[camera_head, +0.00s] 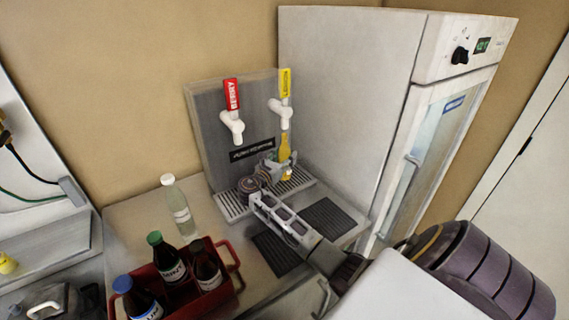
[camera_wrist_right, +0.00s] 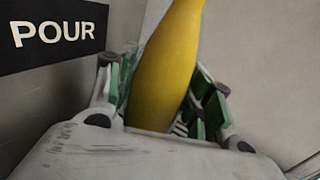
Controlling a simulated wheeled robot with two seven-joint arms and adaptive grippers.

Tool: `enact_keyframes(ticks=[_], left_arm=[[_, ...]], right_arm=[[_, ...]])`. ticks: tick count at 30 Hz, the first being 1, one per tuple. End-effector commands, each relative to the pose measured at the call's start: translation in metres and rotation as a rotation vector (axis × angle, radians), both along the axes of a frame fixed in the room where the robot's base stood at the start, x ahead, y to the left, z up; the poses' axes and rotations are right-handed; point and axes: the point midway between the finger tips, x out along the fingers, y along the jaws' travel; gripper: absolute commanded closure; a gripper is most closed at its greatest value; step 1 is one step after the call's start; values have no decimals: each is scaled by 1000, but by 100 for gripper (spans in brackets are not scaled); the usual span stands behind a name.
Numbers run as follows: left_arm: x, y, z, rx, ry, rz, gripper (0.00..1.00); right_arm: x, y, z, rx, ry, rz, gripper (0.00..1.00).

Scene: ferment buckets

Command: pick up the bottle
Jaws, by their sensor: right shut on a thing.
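A yellow bottle (camera_head: 285,147) stands upright under the yellow-handled tap at the drink dispenser. It also fills the middle of the right wrist view (camera_wrist_right: 166,70). My right gripper (camera_head: 277,170) is shut on this bottle, with a finger on each side of it in the right wrist view. The bottle's lower part is partly hidden by the gripper, and I cannot tell whether its base touches the drip tray (camera_head: 232,208). A clear bottle with a white cap (camera_head: 178,208) stands on the counter at the left. My left gripper is not in view.
A red crate (camera_head: 222,291) holds several dark bottles at the front left. The dispenser panel (camera_head: 213,118) with red and yellow tap handles stands behind my right gripper. A white fridge (camera_head: 345,80) stands close on the right. Dark mats (camera_head: 328,217) lie on the counter.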

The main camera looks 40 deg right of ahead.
Motion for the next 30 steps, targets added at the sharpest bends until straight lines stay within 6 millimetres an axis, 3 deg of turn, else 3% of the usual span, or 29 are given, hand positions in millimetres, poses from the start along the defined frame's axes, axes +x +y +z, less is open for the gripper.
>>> enact_keyframes(ticks=[8, 15, 30], left_arm=[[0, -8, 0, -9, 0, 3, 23], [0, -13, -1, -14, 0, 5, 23], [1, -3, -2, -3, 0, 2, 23]], right_arm=[[0, 0, 4, -1, -3, 0, 93], [0, 0, 19, -2, -5, 0, 93], [-48, 50, 16, 0, -2, 2, 93]])
